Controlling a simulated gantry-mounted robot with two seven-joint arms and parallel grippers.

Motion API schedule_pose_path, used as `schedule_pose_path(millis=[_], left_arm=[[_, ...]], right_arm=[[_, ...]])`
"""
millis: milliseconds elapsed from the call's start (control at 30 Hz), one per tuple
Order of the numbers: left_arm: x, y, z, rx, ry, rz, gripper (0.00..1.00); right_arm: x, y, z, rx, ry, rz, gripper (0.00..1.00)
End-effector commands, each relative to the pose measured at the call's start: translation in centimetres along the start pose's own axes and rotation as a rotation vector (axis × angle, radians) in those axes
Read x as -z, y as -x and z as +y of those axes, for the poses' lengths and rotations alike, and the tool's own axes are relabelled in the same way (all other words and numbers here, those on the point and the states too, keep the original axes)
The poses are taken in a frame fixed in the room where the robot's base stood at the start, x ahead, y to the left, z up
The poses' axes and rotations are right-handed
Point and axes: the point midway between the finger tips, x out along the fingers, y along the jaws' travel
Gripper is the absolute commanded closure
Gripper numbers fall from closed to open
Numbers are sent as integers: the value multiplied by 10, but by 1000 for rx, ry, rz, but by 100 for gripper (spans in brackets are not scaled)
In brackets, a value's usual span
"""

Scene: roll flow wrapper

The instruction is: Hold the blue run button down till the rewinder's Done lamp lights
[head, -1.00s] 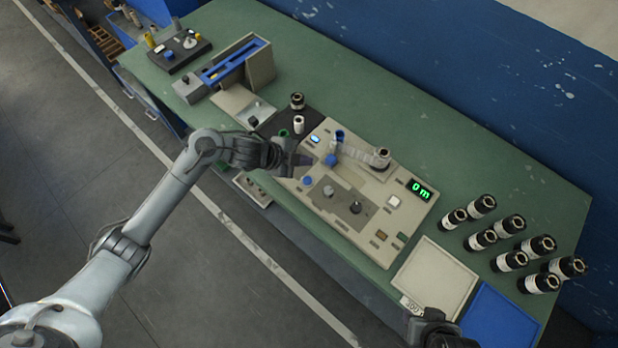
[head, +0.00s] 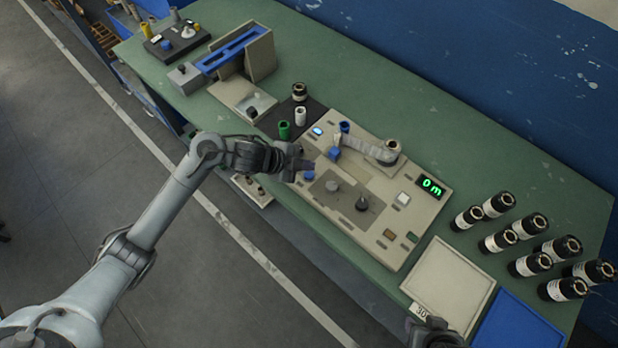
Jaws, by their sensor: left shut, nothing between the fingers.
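The rewinder (head: 400,250) is a beige panel on the green bench, with a green display (head: 431,187) reading "0 m". A blue button (head: 309,175) sits near its left edge. My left gripper (head: 307,164) is shut and empty, with its tip right beside and just above that button; I cannot tell whether they touch. My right gripper (head: 435,328) is partly cut off at the bottom edge.
An arm with a blue end and a roller post (head: 390,148) stand on the panel. White (head: 300,116) and green (head: 284,130) rolls stand on a dark mat to the left. A beige tray (head: 450,285), a blue tray (head: 515,325) and several black rolls (head: 530,264) are at right.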

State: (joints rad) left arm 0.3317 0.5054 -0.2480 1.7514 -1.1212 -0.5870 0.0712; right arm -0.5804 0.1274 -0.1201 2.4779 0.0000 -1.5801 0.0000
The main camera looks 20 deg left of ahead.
Motion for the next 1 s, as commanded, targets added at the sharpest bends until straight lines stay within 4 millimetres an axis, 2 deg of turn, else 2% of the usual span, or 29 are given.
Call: schedule_pose_path(millis=[233,1000], left_arm=[[-8,-11,8,0,-1,0,100],[-8,-12,8,1,0,0,100]], right_arm=[[-2,-10,-1,3,-4,2,57],[-2,-9,-2,6,-8,5,57]])
